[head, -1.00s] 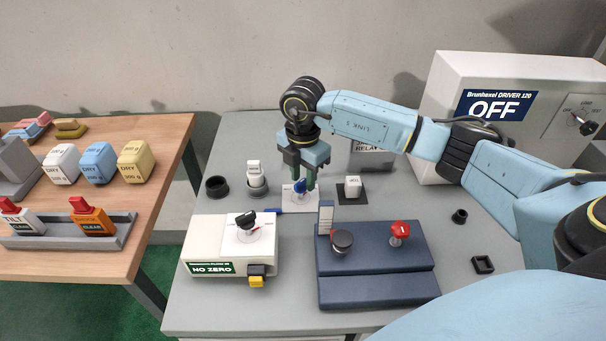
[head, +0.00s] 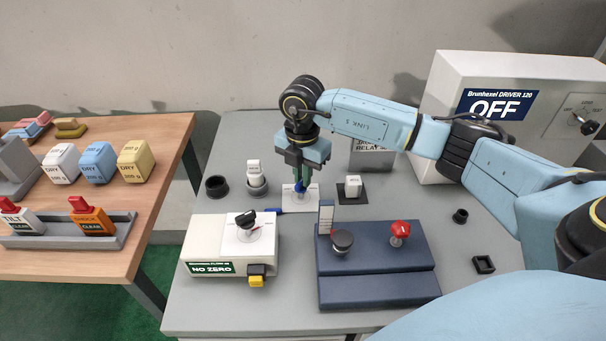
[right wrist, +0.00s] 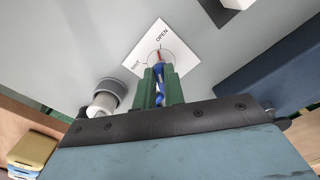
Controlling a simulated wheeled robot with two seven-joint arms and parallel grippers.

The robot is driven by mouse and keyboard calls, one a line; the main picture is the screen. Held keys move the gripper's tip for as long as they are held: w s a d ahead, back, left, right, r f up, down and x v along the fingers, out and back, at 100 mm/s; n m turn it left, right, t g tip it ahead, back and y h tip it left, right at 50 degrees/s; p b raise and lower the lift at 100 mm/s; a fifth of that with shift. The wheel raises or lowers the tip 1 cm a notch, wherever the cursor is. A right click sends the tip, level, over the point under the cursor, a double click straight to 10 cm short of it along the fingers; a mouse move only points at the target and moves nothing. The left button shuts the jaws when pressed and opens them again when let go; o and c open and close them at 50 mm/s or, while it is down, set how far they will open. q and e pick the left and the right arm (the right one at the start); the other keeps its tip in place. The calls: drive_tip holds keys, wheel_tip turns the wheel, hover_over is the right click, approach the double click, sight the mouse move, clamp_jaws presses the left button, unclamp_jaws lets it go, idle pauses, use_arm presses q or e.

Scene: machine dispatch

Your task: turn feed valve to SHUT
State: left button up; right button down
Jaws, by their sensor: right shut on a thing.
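The feed valve has a blue handle (head: 300,180) on a white plate (head: 290,203) at the back middle of the grey table. In the right wrist view, the plate (right wrist: 144,50) carries the words OPEN and SHUT, and a red pointer (right wrist: 158,56) at the handle points close to OPEN, away from SHUT. My right gripper (head: 300,176) reaches down from above and is shut on the blue handle; its green fingers (right wrist: 160,90) stand on either side of it and partly hide it. My left gripper is not in view.
A beige NO ZERO box (head: 205,240) and a dark blue stand (head: 375,290) with a red knob (head: 399,232) stand in front. A grey-white plug in a socket (head: 256,180) is left of the valve, a white switch (head: 352,186) right. The OFF cabinet (head: 450,75) is back right.

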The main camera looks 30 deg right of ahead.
drive_tip(key=n, duration=0.3)
drive_tip(key=shift+w+a+n, duration=0.1)
drive_tip(key=shift+w+n, duration=0.05)
drive_tip(key=shift+n, duration=0.25)
drive_tip(key=n+b, duration=0.1)
drive_tip(key=n, duration=0.3)
drive_tip(key=shift+w+a, duration=0.1)
drive_tip(key=n+b, duration=0.1)
drive_tip(key=n, duration=0.3)
drive_tip(key=shift+a+n, duration=0.15)
drive_tip(key=shift+n, duration=0.25)
drive_tip(key=shift+a+n+b, duration=0.1)
drive_tip(key=shift+n+b, duration=0.45)
drive_tip(key=shift+n, duration=1.05)
drive_tip(key=c, duration=1.5)
unclamp_jaws()
drive_tip(key=shift+r, duration=0.15)
